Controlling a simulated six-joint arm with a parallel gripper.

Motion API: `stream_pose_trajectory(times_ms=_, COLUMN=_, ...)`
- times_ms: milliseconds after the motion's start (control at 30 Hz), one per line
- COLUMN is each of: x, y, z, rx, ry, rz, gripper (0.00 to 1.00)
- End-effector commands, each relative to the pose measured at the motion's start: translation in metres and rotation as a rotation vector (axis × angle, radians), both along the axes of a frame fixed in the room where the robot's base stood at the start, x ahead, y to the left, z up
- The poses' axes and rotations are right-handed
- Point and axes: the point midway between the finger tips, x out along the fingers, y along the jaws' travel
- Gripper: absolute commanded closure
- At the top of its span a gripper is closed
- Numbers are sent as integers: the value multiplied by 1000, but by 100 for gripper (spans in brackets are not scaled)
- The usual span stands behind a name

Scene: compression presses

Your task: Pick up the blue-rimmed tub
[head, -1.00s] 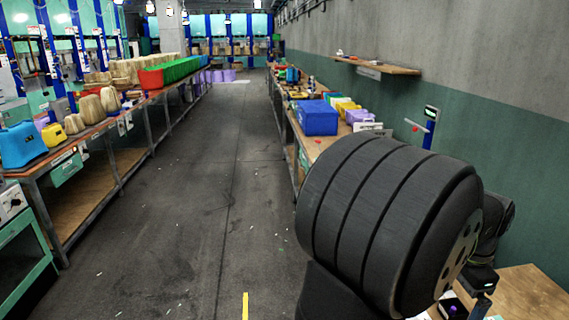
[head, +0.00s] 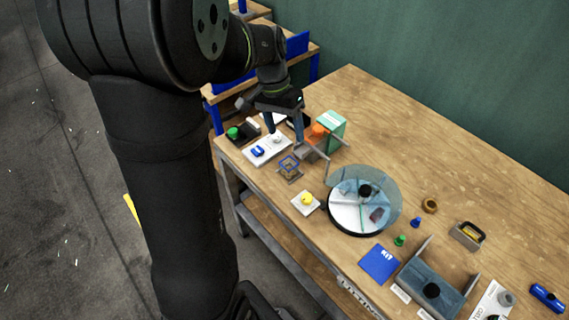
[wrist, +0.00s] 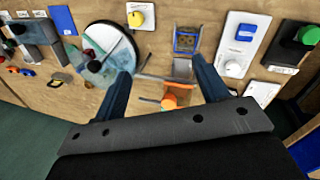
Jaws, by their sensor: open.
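The small blue-rimmed tub (head: 289,163) stands on the wooden bench near its front left part, its rim a blue square. In the wrist view the tub (wrist: 187,40) lies toward the top, right of centre. My gripper (head: 285,136) is above the bench, behind the tub in the head view, fingers pointing down. In the wrist view my gripper (wrist: 160,66) has its fingers spread wide with nothing held, and the tub is beyond the tips, closer to the right finger.
An orange knob (head: 318,131), a green box (head: 331,128) and grey bars stand close to my fingers. A round clear-covered dish (head: 340,216) and a yellow knob (head: 306,198) are nearby. A blue-button plate (head: 259,152) lies left. The bench's back right (head: 420,140) is clear.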

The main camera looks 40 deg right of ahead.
Motion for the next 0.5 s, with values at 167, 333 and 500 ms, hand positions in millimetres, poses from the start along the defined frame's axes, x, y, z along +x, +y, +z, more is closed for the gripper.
stream_pose_trajectory(times_ms=167, x=-19, y=38, z=-58, rx=28, ry=357, rz=454, gripper=33)
stream_pose_trajectory(times_ms=333, x=-29, y=59, z=-87, rx=48, ry=683, rz=919, gripper=33)
stream_pose_trajectory(times_ms=500, x=-22, y=78, z=-106, rx=67, ry=1003, rz=1402, gripper=33)
